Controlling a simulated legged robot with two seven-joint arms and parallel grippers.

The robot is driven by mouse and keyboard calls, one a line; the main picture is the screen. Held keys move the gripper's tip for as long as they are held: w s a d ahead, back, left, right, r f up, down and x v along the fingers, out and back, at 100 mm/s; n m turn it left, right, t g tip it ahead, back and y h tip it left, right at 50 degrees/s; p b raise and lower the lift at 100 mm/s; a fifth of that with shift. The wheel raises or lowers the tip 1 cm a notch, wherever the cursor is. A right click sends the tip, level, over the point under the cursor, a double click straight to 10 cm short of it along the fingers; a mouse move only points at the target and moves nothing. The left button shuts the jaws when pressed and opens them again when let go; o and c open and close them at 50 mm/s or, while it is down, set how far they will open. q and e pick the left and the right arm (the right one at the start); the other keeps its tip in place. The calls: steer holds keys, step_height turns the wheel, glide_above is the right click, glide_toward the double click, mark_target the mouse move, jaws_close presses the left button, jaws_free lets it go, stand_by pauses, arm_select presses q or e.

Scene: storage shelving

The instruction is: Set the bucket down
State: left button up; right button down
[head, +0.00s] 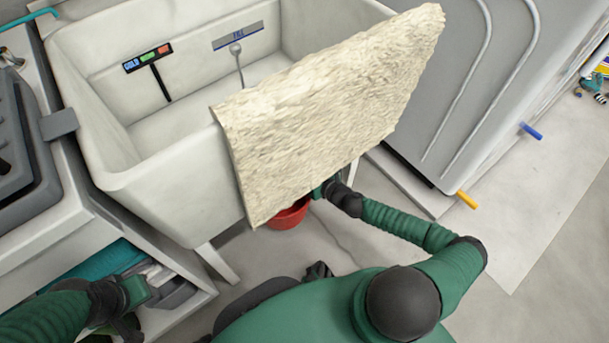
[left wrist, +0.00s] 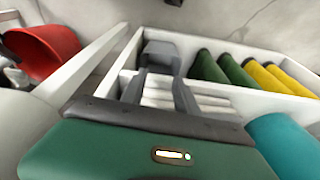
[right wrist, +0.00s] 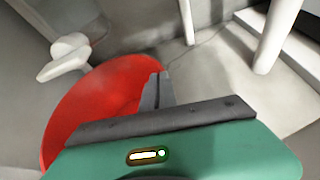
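The red bucket (head: 288,216) is low under the front of the sink, partly hidden by the draped cloth. My right gripper (head: 326,190) is at its right side. In the right wrist view the fingers (right wrist: 156,90) are close together at the edge of the red bucket (right wrist: 95,105) and appear to pinch its rim. I cannot tell whether the bucket's bottom touches the floor. My left gripper (head: 137,291) is empty beside the low shelf; its fingers (left wrist: 160,80) are apart in the left wrist view. The bucket (left wrist: 45,50) also shows there, at upper left.
A white sink (head: 170,195) with a cream cloth (head: 320,110) over its front edge stands above the bucket. A sink leg (head: 217,262) is left of it. A grey appliance (head: 430,100) stands at right. A low shelf (left wrist: 290,95) holds rolled green and yellow items.

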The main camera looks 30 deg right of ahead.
steer(key=f+b, duration=0.1)
steer(key=w+f+b, duration=0.1)
steer(key=d+f+b, duration=0.1)
steer(key=shift+w+f, duration=0.2)
steer(key=c, duration=1.7)
jaws_free()
steer(key=p+v, duration=0.5)
steer(key=v, duration=0.7)
steer(key=shift+p, duration=0.4)
